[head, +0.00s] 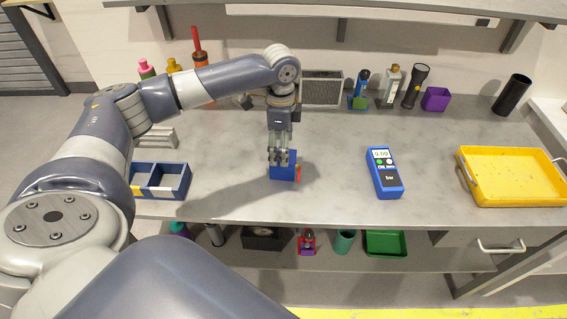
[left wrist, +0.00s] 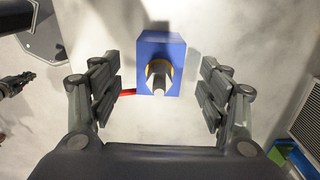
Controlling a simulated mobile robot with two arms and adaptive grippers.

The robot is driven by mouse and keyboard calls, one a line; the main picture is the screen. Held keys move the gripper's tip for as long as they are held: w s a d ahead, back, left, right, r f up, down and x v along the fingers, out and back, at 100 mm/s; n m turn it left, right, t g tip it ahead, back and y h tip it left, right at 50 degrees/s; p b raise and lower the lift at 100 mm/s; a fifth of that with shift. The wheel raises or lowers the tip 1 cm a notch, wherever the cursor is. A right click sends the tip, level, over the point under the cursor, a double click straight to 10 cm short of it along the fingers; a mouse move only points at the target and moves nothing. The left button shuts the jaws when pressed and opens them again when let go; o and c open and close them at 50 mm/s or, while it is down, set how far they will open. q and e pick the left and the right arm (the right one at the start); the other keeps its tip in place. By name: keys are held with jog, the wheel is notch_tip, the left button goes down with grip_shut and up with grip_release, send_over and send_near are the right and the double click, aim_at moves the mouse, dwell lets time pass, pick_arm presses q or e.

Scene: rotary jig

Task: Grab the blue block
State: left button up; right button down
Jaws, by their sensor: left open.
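The blue block (head: 284,172) stands on the grey workbench, near its front edge and left of the blue meter. In the left wrist view the blue block (left wrist: 161,62) has a round metal part with a yellow ring on its face, and a small red piece shows at its lower left. My left gripper (head: 279,159) points down over the block and partly hides it in the head view. In the left wrist view my left gripper (left wrist: 161,95) is open, its fingers on either side of the block with gaps to both. My right gripper is not in view.
A blue divided bin (head: 160,193) stands to the left. A blue meter (head: 386,190) and a yellow tray (head: 510,203) lie to the right. Bottles, a flashlight (head: 415,86) and a purple cup (head: 435,99) line the back. The bench between block and meter is clear.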

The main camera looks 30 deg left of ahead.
pick_arm(q)
jog(key=f, duration=0.1)
jog(key=f+p, duration=0.1)
jog(key=f, duration=0.3)
jog(key=shift+w+d, duration=0.1)
jog(key=shift+d, duration=0.15)
jog(key=shift+c, duration=0.8)
jog(key=c, duration=1.3)
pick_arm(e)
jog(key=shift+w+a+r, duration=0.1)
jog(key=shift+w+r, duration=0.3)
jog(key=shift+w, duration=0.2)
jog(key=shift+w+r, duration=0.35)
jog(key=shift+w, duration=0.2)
